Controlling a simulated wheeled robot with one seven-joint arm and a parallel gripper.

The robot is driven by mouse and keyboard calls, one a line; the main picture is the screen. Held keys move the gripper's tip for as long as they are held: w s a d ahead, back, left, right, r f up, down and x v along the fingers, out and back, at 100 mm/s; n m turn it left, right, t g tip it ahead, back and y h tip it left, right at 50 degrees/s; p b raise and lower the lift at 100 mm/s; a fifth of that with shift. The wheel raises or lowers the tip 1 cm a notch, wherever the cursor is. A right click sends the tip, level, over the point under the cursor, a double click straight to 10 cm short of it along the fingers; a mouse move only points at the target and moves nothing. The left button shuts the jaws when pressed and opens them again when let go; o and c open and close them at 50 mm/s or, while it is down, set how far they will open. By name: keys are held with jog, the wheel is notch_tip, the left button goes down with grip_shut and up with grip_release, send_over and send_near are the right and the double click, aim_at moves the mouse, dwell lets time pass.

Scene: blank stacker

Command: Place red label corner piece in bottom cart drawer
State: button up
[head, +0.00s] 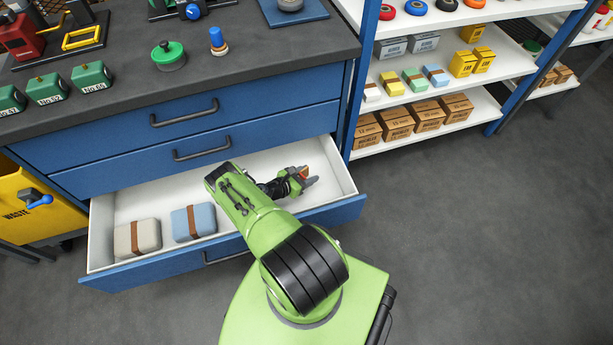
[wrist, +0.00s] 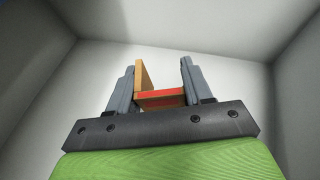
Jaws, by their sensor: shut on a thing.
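My gripper (head: 309,182) is inside the open bottom drawer (head: 345,178), at its right end. In the wrist view my gripper (wrist: 160,85) has its two grey fingers on either side of an L-shaped corner piece (wrist: 141,76). The piece is tan with a red label on the part facing the camera. In the head view only a small red-orange bit of the corner piece (head: 303,170) shows between the fingers. White drawer walls surround the fingers in the wrist view. I cannot tell whether the piece touches the drawer floor.
A beige box (head: 138,238) and a blue box (head: 194,222), each with a brown band, stand in the drawer's left part. Two closed blue drawers (head: 190,143) are above. A shelf rack (head: 440,90) stands to the right, and a yellow waste bin (head: 25,205) to the left.

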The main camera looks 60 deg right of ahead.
jog(key=shift+f, duration=0.55)
jog(key=o, duration=1)
jog(key=shift+r, duration=0.1)
jog(key=shift+w+a+r+p, duration=0.35)
jog(key=shift+a+r, duration=0.35)
jog(key=shift+r, duration=0.15)
jog(key=p+v, duration=0.2)
jog(key=v, duration=0.8)
jog(key=shift+a, duration=0.2)
